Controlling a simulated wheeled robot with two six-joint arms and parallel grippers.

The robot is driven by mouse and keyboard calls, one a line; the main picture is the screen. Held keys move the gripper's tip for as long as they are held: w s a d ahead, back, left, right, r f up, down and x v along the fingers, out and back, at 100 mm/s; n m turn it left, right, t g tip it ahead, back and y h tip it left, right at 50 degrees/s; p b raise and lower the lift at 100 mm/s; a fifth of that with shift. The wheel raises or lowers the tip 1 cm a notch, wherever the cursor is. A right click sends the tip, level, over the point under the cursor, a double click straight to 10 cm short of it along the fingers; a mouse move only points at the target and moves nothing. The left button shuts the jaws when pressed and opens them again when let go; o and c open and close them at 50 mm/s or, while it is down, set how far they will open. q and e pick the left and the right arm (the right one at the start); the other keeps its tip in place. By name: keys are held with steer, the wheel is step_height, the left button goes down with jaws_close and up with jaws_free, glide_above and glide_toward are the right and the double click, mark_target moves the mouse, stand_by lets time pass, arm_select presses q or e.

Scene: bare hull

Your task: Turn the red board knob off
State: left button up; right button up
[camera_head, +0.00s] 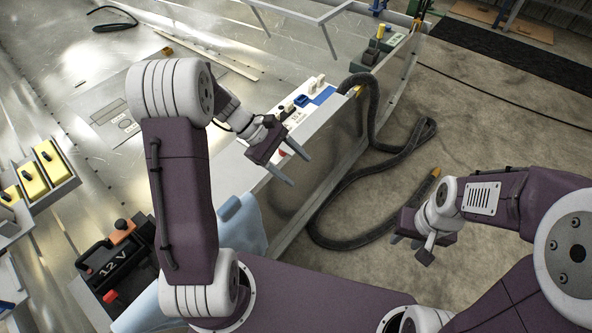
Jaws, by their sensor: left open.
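A white board (292,118) with several small switches and blue parts lies along the top of the long bench-like ledge. A small patch of red, likely the red knob (283,153), shows at the near end of the board, mostly hidden by my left gripper. My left gripper (298,170) is open, its two fingers apart, over the near end of the board beside the red patch. I cannot tell whether it touches the knob, or how the knob is turned. My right gripper (408,246) hangs over the floor, well away from the board; its fingers are too small to judge.
A black 12 V battery box (112,262) stands at lower left by a pale blue cloth (243,222). Yellow boxes (45,163) sit at the left edge. A dark hose (345,190) loops over the ledge onto the floor. The floor at right is mostly open.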

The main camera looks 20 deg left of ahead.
arm_select(q)
steer(key=shift+s+d+r+m+g+y, duration=0.1)
steer(key=shift+s+d+m+g+y, duration=0.15)
steer(key=shift+s, duration=0.2)
steer(key=shift+s+d+r+m+g+y, duration=0.1)
steer(key=shift+s+d+m+y, duration=0.05)
steer(key=shift+s+d+m, duration=0.25)
steer(key=shift+a, duration=0.1)
